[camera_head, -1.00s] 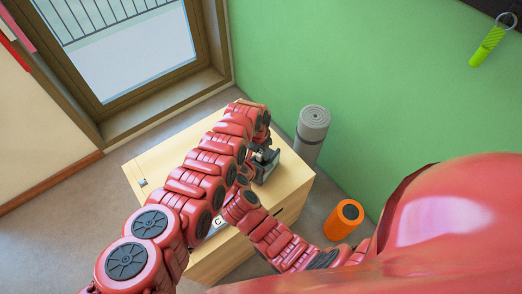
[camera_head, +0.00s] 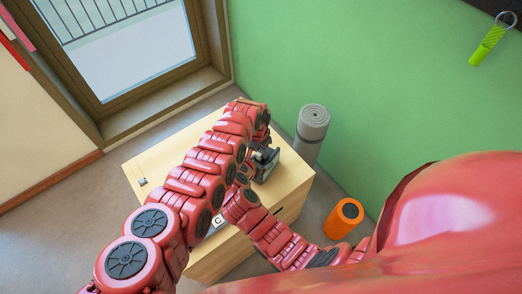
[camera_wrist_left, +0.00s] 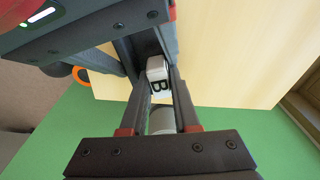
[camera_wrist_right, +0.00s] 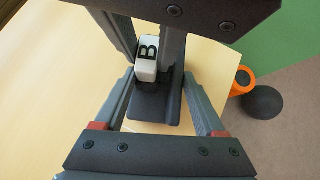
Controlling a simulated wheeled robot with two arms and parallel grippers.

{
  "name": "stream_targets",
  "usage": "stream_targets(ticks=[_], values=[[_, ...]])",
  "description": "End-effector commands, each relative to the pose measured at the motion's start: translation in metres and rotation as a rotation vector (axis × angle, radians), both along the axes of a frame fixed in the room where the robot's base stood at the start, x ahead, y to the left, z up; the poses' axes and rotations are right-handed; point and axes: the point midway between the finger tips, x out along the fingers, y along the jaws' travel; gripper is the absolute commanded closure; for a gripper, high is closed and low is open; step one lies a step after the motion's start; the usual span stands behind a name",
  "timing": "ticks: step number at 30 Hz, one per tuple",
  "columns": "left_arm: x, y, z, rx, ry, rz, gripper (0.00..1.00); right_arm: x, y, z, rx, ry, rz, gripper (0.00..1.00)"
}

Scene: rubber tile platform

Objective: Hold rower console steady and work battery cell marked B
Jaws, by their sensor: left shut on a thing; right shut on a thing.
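The dark rower console (camera_head: 264,166) stands on the wooden cabinet top, partly hidden by my arms in the head view. The white battery cell marked B (camera_wrist_left: 157,75) sits between the fingers of my left gripper (camera_wrist_left: 160,90), which is shut on it. In the right wrist view the cell (camera_wrist_right: 146,65) stands upright at the console (camera_wrist_right: 155,108); how deep it is seated I cannot tell. My right gripper (camera_wrist_right: 158,100) is shut on the console body, one finger on each side. Both grippers' fingertips are hidden in the head view.
A white piece marked C (camera_head: 218,219) lies on the cabinet top (camera_head: 165,160) beside my arms. A grey rolled mat (camera_head: 312,130) and an orange roller (camera_head: 344,219) stand on the floor to the right. The cabinet's left part is mostly clear. A green wall is behind.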

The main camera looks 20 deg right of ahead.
Motion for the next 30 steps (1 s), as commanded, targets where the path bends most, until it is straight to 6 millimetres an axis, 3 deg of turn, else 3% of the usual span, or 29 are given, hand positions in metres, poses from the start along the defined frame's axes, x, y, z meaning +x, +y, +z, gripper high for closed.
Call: stream_targets(ticks=[16,30], values=[[0.0,-0.002,0.008,-0.001,0.0,-0.007,1.0,0.0,0.001,-0.001,0.002,0.003,0.002,1.0],[0.0,-0.002,0.038,-0.001,-0.002,-0.006,1.0,-0.001,0.001,-0.001,0.002,0.003,0.002,1.0]])
